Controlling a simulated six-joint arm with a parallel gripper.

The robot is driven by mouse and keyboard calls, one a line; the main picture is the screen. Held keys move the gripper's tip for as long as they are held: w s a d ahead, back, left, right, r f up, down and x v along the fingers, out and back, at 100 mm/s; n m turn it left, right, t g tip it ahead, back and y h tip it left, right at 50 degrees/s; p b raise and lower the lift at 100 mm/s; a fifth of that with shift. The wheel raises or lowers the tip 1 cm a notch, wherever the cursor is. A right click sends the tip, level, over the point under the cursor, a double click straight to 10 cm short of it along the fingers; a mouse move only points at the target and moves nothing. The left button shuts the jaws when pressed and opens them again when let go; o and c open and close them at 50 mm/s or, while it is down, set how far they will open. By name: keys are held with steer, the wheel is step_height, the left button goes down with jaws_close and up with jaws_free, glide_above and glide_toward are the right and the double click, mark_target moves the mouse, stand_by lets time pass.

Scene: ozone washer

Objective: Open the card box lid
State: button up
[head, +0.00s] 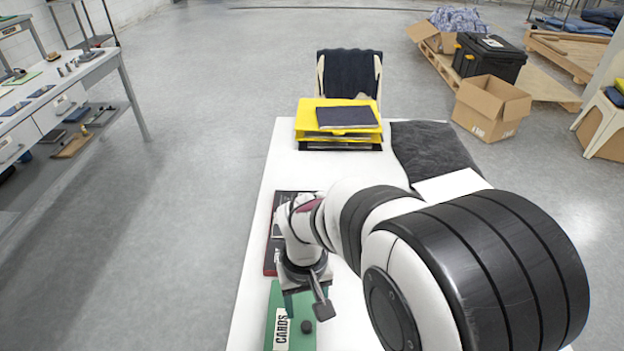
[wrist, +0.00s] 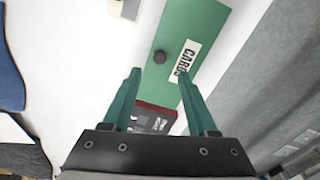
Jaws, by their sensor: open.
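The green card box (head: 279,318) lies on the white table at the bottom of the head view, with a white label reading CARDS and a dark round knob (head: 307,326) on its lid. The lid looks closed. In the wrist view the green lid (wrist: 208,25) fills the upper middle, with the knob (wrist: 160,57) just beyond the fingertips and the label (wrist: 187,61) to its right. My gripper (wrist: 157,75) is open and empty, its two green fingers spread apart. In the head view my gripper (head: 305,294) is over the far end of the box, partly hidden by my wrist.
A dark item with a red edge (head: 270,262) lies behind the box, also seen in the wrist view (wrist: 158,117). A yellow tray stack (head: 309,122) and a dark grey cloth (head: 430,150) are at the table's far end. The table's left edge is close to the box.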

mark_target(307, 325)
step_height(307, 325, down, 8)
steer(key=shift+r, duration=0.1)
jaws_close()
stand_by(1.5)
